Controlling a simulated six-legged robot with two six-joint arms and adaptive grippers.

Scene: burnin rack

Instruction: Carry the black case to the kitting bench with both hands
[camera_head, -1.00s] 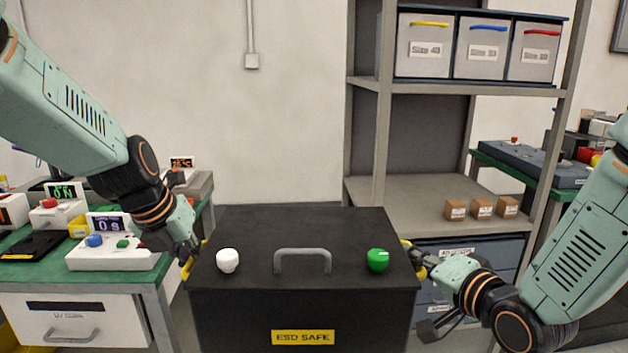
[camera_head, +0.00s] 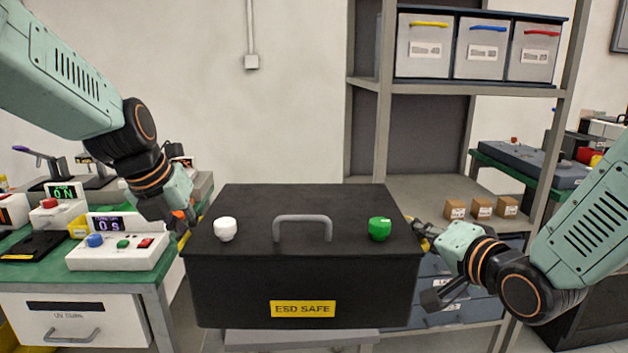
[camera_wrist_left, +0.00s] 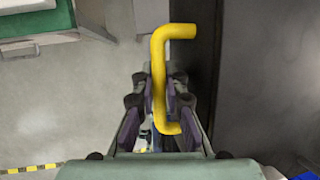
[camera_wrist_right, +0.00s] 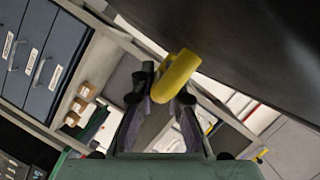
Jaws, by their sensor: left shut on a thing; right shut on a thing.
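The black case (camera_head: 300,268) with a yellow "ESD SAFE" label hangs between my two grippers in the head view, held up in front of the shelf rack. A grey handle, a white knob and a green knob are on its lid. My left gripper (camera_head: 188,228) is shut on the yellow side handle at the case's left; this handle (camera_wrist_left: 158,85) runs between the fingers in the left wrist view. My right gripper (camera_head: 424,238) is shut on the yellow handle at the right side; that handle (camera_wrist_right: 176,76) shows between the fingers in the right wrist view.
A green-topped bench (camera_head: 60,272) with control boxes stands at the left, close to my left arm. The grey rack (camera_head: 420,186) behind holds bins above and small cartons (camera_head: 481,208) on its middle shelf. Another green bench (camera_head: 540,172) stands at the far right.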

